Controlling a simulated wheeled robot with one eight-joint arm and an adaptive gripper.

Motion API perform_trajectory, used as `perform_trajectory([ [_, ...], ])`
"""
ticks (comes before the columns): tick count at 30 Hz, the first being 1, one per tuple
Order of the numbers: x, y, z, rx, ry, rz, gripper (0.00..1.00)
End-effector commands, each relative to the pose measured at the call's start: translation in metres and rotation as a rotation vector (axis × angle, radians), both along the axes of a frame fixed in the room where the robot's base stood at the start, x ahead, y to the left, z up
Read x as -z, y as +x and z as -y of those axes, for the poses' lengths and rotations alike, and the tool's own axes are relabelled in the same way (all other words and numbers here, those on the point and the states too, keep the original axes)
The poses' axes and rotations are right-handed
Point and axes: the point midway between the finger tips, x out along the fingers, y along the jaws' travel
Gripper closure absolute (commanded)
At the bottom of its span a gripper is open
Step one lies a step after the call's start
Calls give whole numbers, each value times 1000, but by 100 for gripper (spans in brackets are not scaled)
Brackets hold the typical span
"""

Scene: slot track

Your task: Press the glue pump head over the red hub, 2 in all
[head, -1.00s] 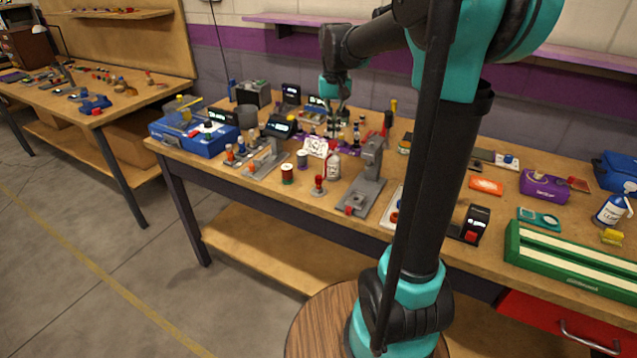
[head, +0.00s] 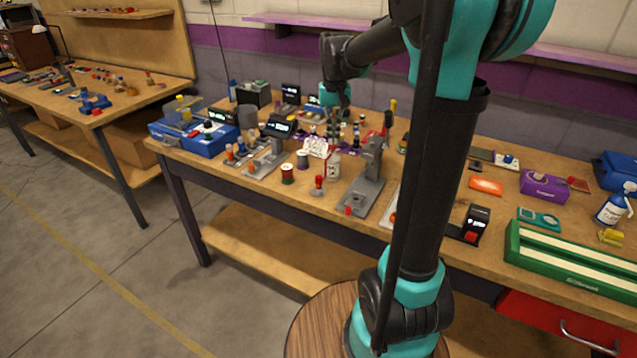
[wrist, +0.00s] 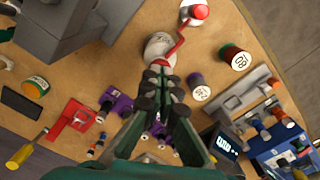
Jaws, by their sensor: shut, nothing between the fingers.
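A white glue bottle (head: 333,168) stands on the bench; in the wrist view its round white body (wrist: 158,47) carries a red pump head with a thin bent red spout (wrist: 177,42). The spout points towards a red knob (wrist: 198,12) on a pale round base, the likely red hub. This red piece also stands left of the bottle in the head view (head: 319,182). My gripper (wrist: 163,73) is shut and empty, with its fingertips overlapping the pump head's near edge in the wrist view. I cannot tell whether they touch it.
A grey press stand (head: 368,180) stands right of the bottle. Purple holders (wrist: 121,104) and a red tray (wrist: 74,117) lie close around my gripper. The bench is crowded here.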

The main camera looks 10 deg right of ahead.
Motion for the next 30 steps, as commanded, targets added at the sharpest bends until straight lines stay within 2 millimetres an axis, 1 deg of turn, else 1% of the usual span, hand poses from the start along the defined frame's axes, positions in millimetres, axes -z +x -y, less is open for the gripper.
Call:
perform_trajectory([
  [9, 10, 0, 0, 0, 0, 0, 100],
  [17, 9, 0, 0, 0, 0, 0, 100],
  [22, 3, 0, 0, 0, 0, 0, 100],
  [30, -12, 0, 0, 0, 0, 0, 100],
])
